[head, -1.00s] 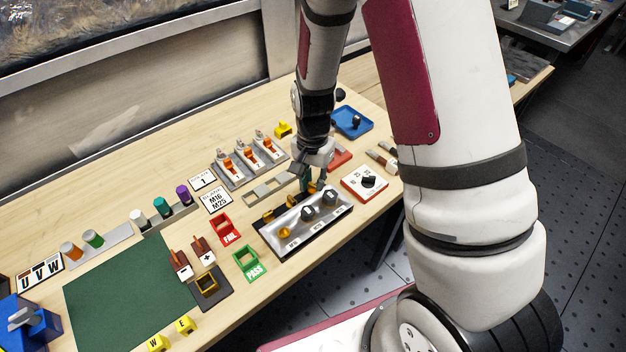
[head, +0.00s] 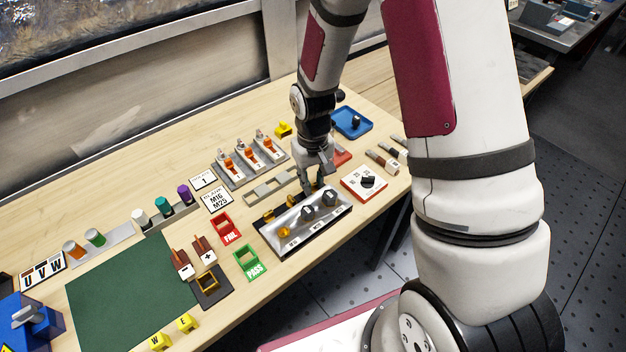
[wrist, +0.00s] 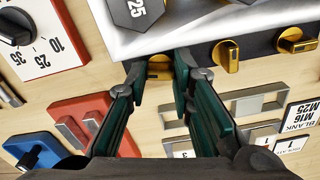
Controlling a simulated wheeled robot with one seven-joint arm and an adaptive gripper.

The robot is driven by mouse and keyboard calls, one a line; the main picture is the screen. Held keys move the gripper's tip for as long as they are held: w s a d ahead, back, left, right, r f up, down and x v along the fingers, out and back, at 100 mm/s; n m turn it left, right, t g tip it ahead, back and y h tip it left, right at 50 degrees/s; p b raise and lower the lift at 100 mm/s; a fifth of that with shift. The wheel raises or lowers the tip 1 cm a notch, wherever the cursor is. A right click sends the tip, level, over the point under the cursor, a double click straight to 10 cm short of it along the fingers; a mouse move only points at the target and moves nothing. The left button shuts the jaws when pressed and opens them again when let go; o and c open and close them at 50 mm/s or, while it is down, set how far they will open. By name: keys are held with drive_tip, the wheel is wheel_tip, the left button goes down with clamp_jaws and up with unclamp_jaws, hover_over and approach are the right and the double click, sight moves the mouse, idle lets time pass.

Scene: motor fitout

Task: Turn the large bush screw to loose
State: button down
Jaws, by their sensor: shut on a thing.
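The silver-topped gland box (head: 318,222) stands near the table's front edge, with dark hex glands on top, one marked 25 (wrist: 137,12) in the wrist view. Three gold wing screws line its back side. My gripper (head: 315,188) reaches down behind the box. In the wrist view its dark green fingers (wrist: 159,74) are shut on the gold screw (wrist: 159,68) nearest the gland marked 25; the fingers hide its sides.
A dial box (head: 364,183) and a red holder (wrist: 85,120) are close beside my gripper. A grey slotted rack (head: 270,187) lies behind the box. Red FAIL (head: 226,229) and green PASS (head: 249,263) trays stand to the left.

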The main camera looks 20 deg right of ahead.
sight(313, 184)
drive_tip(key=shift+n, duration=1.3)
drive_tip(key=c, duration=1.7)
unclamp_jaws()
drive_tip(key=shift+r, duration=0.15)
wheel_tip(313, 184, up, 12)
drive_tip(key=shift+f, duration=0.1)
